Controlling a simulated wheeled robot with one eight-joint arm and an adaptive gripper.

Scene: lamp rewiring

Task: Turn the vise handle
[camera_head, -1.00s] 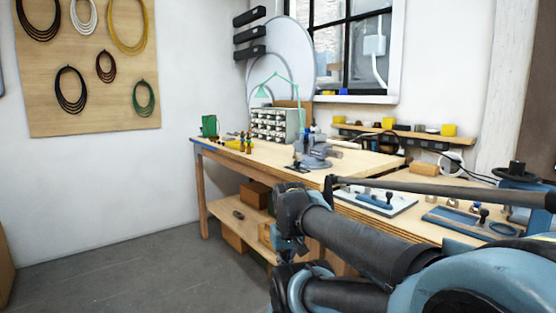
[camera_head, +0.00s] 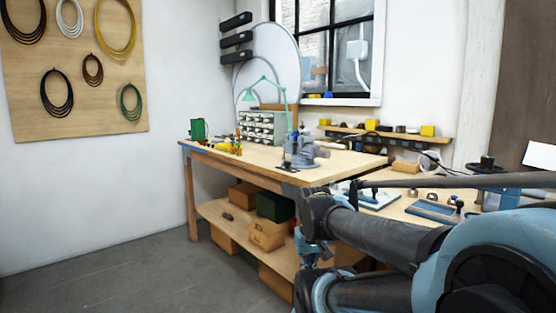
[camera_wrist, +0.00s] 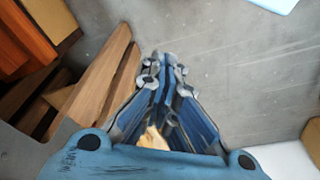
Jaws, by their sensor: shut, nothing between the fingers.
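In the wrist view my gripper (camera_wrist: 165,62) is shut and empty, pointing down over the grey floor. The vise does not show in the wrist view.
The workbench (camera_head: 222,156) has a lower shelf with several boxes (camera_head: 267,234). On top are a drawer cabinet (camera_head: 264,126), a green lamp (camera_head: 266,80) and a green container (camera_head: 198,129). Blue tool trays lie at the right. The floor (camera_head: 150,275) at left is clear.

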